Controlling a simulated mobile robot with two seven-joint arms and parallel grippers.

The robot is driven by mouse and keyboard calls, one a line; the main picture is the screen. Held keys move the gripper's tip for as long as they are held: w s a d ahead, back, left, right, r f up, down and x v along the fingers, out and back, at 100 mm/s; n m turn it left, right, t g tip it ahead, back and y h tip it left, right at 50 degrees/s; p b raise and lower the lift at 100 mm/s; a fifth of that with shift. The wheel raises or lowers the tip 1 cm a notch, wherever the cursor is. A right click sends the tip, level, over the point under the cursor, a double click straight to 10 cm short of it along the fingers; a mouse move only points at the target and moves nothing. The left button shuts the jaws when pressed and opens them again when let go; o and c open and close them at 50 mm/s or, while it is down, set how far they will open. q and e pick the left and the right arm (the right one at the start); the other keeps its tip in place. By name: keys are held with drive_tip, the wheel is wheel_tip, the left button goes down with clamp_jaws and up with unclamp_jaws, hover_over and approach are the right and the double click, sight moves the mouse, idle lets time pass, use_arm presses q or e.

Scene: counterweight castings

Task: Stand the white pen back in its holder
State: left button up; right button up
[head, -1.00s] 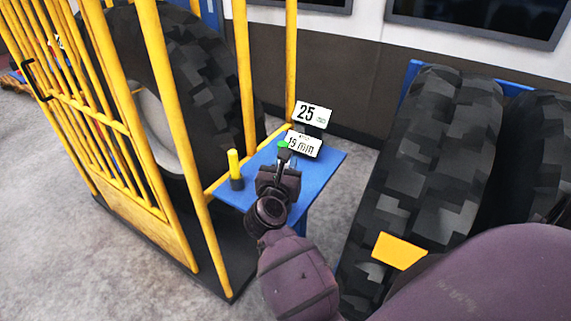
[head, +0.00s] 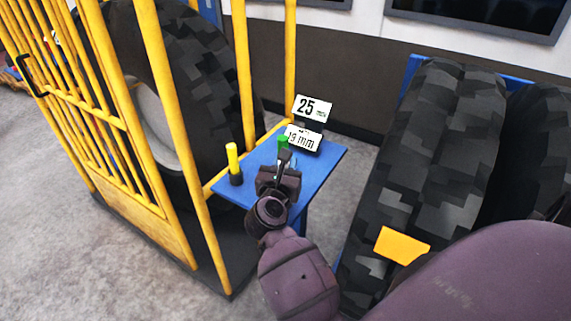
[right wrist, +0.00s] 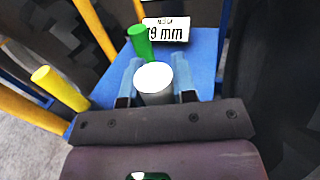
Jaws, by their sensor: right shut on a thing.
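My right gripper (right wrist: 155,90) is shut on the white pen (right wrist: 153,78), whose pale round top faces the camera between the two fingers. In the head view the right gripper (head: 285,165) is over the blue table, and the white pen cannot be made out there. The pen's lower end and whatever is under it are hidden, so I cannot tell which holder is its own or whether it touches one. My left gripper is not in view.
A yellow pen (head: 232,156) stands in a dark holder (head: 236,178) left on the blue table (head: 322,160). A green pen (right wrist: 140,42) is just beyond my fingers. A "19 mm" display (head: 303,139) is behind. Yellow cage bars (head: 200,190) and big tyres (head: 425,150) flank the table.

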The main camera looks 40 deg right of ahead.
drive_tip(key=shift+f+b, duration=0.6)
drive_tip(key=shift+f, duration=0.3)
drive_tip(key=o, duration=0.7)
drive_tip(key=shift+o, duration=0.7)
drive_tip(key=shift+r, duration=0.1)
